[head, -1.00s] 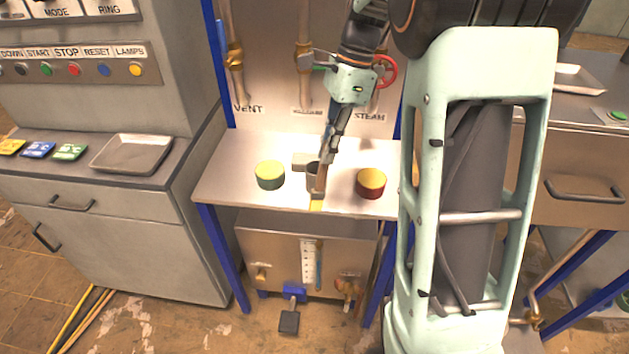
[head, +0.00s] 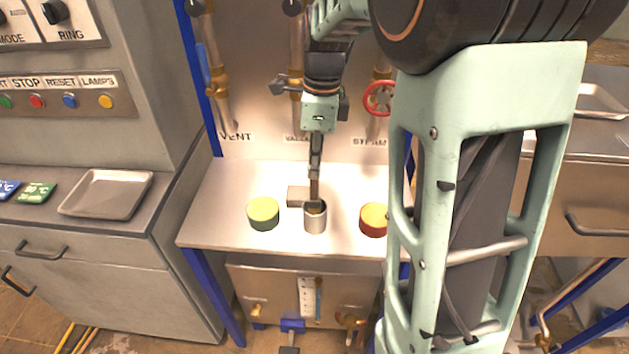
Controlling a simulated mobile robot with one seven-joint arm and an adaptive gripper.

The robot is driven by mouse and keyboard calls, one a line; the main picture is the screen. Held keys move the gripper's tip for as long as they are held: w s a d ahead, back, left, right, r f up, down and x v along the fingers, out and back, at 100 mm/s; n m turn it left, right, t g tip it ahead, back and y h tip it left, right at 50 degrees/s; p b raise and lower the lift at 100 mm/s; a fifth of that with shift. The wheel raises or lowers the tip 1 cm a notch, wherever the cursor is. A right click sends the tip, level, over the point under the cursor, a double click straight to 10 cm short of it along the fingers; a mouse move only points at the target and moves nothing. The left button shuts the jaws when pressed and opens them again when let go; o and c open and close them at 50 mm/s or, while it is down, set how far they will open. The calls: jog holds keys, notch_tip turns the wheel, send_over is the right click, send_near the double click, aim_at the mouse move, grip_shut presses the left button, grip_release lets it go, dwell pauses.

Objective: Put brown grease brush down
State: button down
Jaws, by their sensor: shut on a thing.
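My gripper (head: 316,168) points down over the table and is shut on the brown grease brush (head: 314,190). The brush hangs upright below the fingers. Its lower end is at the mouth of a small grey metal cup (head: 316,222), and its yellow tip is hidden, seemingly inside the cup. I cannot tell whether the brush touches the cup's bottom.
A green tin with a yellow-green top (head: 263,213) stands left of the cup, and a red tin with a yellow top (head: 374,220) stands right. A small grey block (head: 298,196) lies behind the cup. The metal table (head: 215,215) is clear at its left. Pipes and a red valve wheel (head: 378,98) are behind.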

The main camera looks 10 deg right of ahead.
aim_at(315, 199)
notch_tip(315, 199, down, 4)
jog(key=shift+r, duration=0.1)
jog(key=c, duration=2)
grip_release()
jog(key=shift+c, duration=0.2)
jog(key=r, duration=1.2)
jog(key=shift+s+d+p, duration=0.1)
jog(key=shift+d+p, duration=0.2)
jog(key=shift+d, duration=0.1)
